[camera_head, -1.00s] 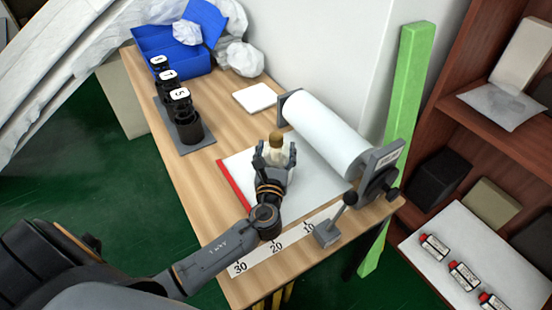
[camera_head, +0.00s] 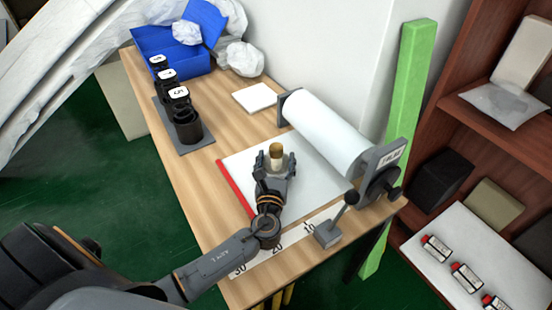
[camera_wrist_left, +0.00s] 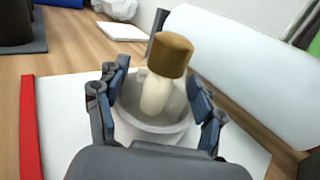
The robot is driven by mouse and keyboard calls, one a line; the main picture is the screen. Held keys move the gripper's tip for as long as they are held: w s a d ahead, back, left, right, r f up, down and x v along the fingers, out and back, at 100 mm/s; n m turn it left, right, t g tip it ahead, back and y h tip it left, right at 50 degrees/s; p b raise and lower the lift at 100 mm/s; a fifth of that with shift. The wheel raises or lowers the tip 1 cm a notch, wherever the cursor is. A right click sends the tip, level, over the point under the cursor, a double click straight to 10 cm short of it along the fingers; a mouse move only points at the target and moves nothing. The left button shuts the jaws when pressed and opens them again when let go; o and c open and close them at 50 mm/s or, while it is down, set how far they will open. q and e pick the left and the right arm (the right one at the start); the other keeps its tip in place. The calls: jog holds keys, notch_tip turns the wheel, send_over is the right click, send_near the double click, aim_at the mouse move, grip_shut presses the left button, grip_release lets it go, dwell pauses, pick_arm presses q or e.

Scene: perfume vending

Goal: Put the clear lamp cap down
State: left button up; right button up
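The clear lamp cap (camera_wrist_left: 150,128) is a translucent cup shape between my left fingers in the left wrist view. A cream stem with a brown top (camera_wrist_left: 169,54) rises from it, tilted slightly in that view. In the head view the brown top (camera_head: 275,149) shows over the white sheet (camera_head: 315,185). My left gripper (camera_head: 275,164) has its fingers on both sides of the cap and seems closed around it. The lower part of the cap is hidden by the gripper, and I cannot tell whether it touches the sheet. My right gripper is not in view.
A white roll (camera_head: 325,130) on a grey holder stands right of the sheet, with a lever (camera_head: 335,225) in front. Black numbered holders (camera_head: 187,130) stand at the left. A blue box (camera_head: 170,50) and crumpled bags are at the back. A white square (camera_head: 254,97) lies behind the sheet.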

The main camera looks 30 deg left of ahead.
pick_arm(q)
jog(key=o, duration=0.3)
jog(key=shift+o, duration=0.2)
jog(key=shift+r, duration=0.35)
jog(key=shift+r+p, duration=0.55)
jog(key=shift+p, duration=0.05)
jog(key=v, duration=0.6)
jog(key=b+v, duration=0.1)
jog(key=v, duration=0.5)
jog(key=shift+f, duration=0.25)
